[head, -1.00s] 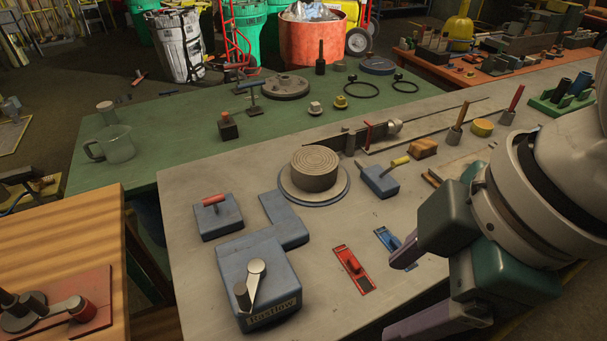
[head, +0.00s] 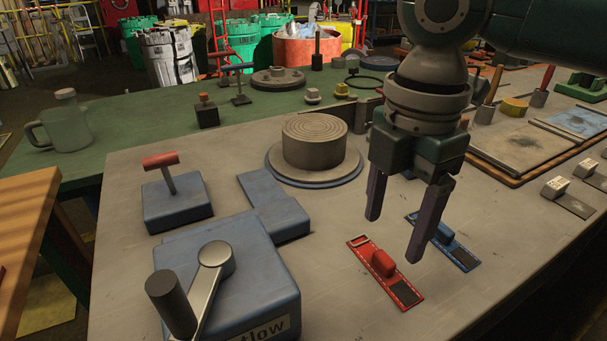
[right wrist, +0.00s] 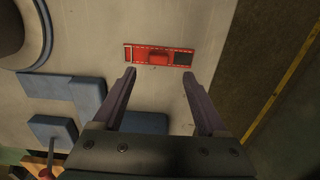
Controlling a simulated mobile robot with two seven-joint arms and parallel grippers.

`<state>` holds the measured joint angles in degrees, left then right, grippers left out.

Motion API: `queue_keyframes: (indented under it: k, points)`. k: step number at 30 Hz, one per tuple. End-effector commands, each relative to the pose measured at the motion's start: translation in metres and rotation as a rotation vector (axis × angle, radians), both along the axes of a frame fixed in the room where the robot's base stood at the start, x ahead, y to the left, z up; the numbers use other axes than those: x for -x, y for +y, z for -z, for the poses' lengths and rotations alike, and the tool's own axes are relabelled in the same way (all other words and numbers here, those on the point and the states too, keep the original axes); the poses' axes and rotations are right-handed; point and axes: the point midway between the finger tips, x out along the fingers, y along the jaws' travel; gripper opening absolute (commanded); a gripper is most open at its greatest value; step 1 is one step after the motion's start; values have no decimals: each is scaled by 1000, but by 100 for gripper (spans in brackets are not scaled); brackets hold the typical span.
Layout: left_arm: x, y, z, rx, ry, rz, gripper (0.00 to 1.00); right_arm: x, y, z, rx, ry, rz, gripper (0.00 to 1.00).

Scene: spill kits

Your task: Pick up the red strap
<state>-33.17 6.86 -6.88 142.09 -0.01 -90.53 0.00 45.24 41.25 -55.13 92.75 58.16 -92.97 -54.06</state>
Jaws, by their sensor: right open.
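The red strap (head: 385,271) lies flat on the grey bench top, with a raised red block in its middle and a dark patch at its near end. A similar blue strap (head: 459,255) lies to its right. My right gripper (head: 393,240) is open and empty, pointing down, with its fingers apart in the air near the straps. In the right wrist view the red strap (right wrist: 158,56) lies just beyond the fingertips (right wrist: 159,73), and nothing is between them. The gripper partly covers the blue strap in the head view. My left gripper is not in view.
A blue cranked box (head: 225,275) stands at front left, with a blue block with a red handle (head: 177,205) behind it. A round ribbed cylinder (head: 314,145) on a disc stands behind the straps. The bench right of the straps is mostly clear.

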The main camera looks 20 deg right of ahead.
Motion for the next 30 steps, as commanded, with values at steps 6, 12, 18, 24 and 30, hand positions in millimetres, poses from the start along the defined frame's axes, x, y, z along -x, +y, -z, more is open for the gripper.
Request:
queue_keyframes:
  k: [6, 12, 18, 24, 30]
  points:
    - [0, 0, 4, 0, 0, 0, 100, 0, 2, 25, 0, 3, 0, 75]
    - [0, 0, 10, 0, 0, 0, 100, -1, 3, 54, 0, 1, 0, 75]
    - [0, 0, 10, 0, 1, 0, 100, -1, 3, 58, 1, -2, -1, 75]
    - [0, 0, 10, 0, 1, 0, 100, -1, 3, 58, 1, -2, -1, 63]
    - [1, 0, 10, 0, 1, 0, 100, -1, 3, 58, 1, -2, -1, 40]
